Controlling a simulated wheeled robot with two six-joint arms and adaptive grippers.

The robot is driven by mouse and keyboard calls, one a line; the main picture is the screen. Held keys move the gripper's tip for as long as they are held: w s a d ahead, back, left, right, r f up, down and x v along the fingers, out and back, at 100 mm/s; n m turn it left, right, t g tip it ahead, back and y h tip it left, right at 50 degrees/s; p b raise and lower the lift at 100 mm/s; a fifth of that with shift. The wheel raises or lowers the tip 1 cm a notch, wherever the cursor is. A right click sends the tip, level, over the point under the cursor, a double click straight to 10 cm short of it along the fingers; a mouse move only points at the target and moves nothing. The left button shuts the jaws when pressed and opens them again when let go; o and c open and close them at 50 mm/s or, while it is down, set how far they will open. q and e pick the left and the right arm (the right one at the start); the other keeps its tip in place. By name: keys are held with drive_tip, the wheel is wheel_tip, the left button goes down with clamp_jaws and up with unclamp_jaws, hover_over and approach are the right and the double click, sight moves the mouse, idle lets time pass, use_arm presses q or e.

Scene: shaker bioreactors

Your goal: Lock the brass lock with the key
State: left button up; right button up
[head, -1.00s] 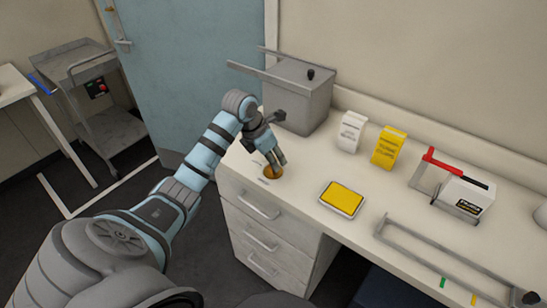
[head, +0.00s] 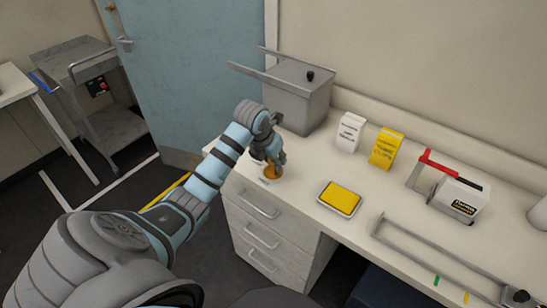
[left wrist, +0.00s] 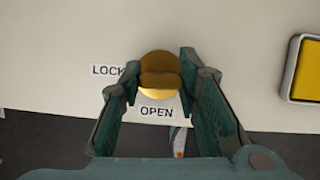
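The round brass lock (head: 273,173) is set at the near left of the bench top. In the left wrist view, the brass lock (left wrist: 158,58) has a darker brass key bow (left wrist: 160,81) lying left to right across it. A LOCK label (left wrist: 106,71) lies to its left and an OPEN label (left wrist: 157,112) below it. My left gripper (head: 271,161) is down at the lock. In the wrist view, my left gripper's fingers (left wrist: 160,76) stand apart on either side of the bow; whether they press on it is unclear. My right gripper is out of view.
A grey metal box (head: 299,98) stands behind the lock. White (head: 350,132) and yellow (head: 387,148) packets, a yellow pad (head: 340,198), a red-handled device (head: 458,198) and a metal rail frame (head: 440,263) lie to the right. Bench between lock and pad is clear.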

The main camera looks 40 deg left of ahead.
use_arm(q)
drive_tip(key=o, duration=0.5)
drive_tip(key=shift+w, duration=0.1)
drive_tip(key=shift+c, duration=0.2)
